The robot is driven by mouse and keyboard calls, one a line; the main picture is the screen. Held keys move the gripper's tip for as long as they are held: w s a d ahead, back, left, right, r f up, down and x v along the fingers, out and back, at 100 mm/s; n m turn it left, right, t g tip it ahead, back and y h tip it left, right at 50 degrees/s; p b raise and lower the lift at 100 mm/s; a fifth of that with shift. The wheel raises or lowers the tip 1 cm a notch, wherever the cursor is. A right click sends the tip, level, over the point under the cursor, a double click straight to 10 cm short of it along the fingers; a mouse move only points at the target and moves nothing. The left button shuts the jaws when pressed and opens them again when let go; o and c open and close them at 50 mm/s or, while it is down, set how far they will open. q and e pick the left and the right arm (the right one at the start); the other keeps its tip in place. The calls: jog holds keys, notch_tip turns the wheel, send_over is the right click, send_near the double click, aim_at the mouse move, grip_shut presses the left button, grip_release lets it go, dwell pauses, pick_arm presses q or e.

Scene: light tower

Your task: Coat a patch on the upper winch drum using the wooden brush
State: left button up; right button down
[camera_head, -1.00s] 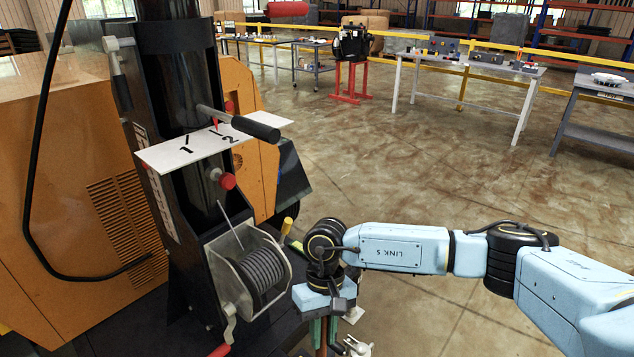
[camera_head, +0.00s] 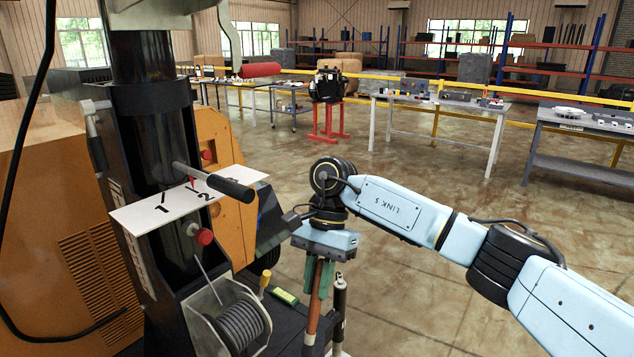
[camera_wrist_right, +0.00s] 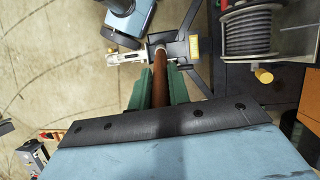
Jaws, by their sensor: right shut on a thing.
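My right gripper (camera_head: 320,278) has green fingers shut on the brown wooden handle of the brush (camera_head: 312,318). In the right wrist view the handle (camera_wrist_right: 159,72) runs away between the green fingers (camera_wrist_right: 160,88); I cannot make out the bristles. A winch drum (camera_head: 240,325) wound with grey cable sits low on the mast, left of the gripper and apart from it. It also shows at upper right in the right wrist view (camera_wrist_right: 248,32). I cannot tell whether this is the upper drum. My left gripper is out of view.
A white plate (camera_head: 150,212) marked 1 and 2, with a black-gripped lever (camera_head: 230,187), juts from the mast above the drum. A red knob (camera_head: 204,237) sits below it. A yellow-tipped handle (camera_head: 264,281) stands beside the drum. Open floor lies right.

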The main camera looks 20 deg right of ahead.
jog(key=w+a+r+m+t+y+p, duration=0.1)
jog(key=r+m+y, duration=0.1)
jog(key=r+m, duration=0.65)
jog(key=w+a+r+m+t+y+p, duration=0.1)
jog(key=r+m+t+y, duration=0.15)
jog(key=r, duration=1.15)
jog(key=w+a+r+m+t+y+p, duration=0.1)
jog(key=r+m+p, duration=0.1)
jog(key=r+m, duration=0.7)
jog(key=s+r+m+t+p, duration=0.1)
jog(key=s+r+m+t, duration=0.3)
jog(key=r, duration=0.7)
jog(key=s+r+m+t+p, duration=0.1)
jog(key=s+r+m+t, duration=0.3)
jog(key=r, duration=0.7)
jog(key=s+r+m+t+p, duration=0.1)
jog(key=s+r+m+t, duration=0.3)
jog(key=r, duration=0.7)
jog(key=shift+n+g+h, duration=0.5)
jog(key=shift+g+h, duration=0.05)
jog(key=shift+g, duration=0.1)
jog(key=shift+w+a+f+p, duration=0.15)
jog(key=shift+w+a+p, duration=1.3)
jog(key=shift+w+a, duration=0.6)
jog(key=shift+w+a+p, duration=0.35)
jog(key=shift+w+a, duration=0.15)
jog(key=shift+w, duration=0.15)
